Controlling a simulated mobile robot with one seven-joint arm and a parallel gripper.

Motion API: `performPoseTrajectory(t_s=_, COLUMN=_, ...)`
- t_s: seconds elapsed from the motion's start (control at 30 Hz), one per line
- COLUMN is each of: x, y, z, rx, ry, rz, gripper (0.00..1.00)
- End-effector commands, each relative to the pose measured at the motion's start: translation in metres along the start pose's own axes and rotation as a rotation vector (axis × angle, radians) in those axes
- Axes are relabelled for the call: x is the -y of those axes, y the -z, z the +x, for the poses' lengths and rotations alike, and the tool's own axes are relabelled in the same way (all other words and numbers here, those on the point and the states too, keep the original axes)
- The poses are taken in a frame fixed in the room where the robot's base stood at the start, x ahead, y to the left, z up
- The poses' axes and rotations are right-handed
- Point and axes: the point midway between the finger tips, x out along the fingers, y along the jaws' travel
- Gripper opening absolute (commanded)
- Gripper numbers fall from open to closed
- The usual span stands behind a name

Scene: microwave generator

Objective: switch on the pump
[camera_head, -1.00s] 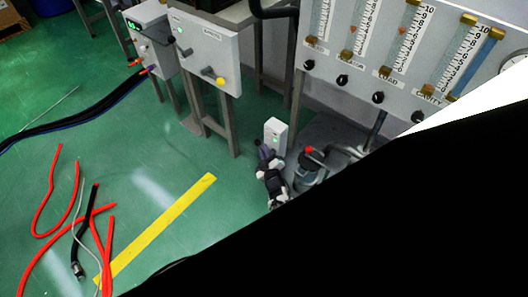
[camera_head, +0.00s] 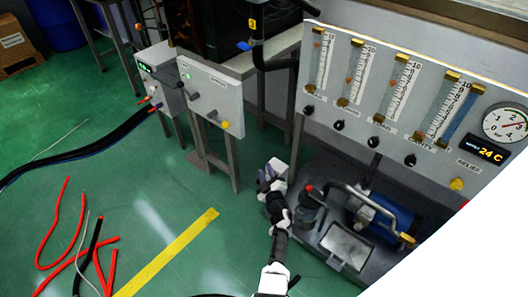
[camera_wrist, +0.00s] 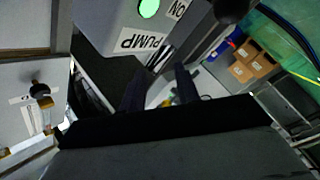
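A blue pump (camera_head: 390,215) with pipework and a red-topped vessel (camera_head: 307,203) stand to the right of my arm. The flowmeter panel (camera_head: 370,85) rises behind them. Grey control boxes (camera_head: 212,95) stand at back left. Red hoses (camera_head: 65,235) lie on the green floor.

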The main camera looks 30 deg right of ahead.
Motion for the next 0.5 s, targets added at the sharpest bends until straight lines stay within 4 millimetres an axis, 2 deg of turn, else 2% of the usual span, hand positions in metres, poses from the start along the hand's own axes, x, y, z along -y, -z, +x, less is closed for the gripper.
performPoseTrajectory(t_s=0.03, x=-0.007, y=0.013, z=-0.002, rx=0.005, ry=0.008, rz=0.003, gripper=0.32)
performPoseTrajectory(t_s=0.2, x=-0.034, y=0.040, z=-0.001, rx=0.006, ry=0.010, rz=0.004, gripper=0.32)
performPoseTrajectory(t_s=0.5, x=-0.062, y=0.070, z=0.002, rx=0.007, ry=0.015, rz=0.006, gripper=0.32)
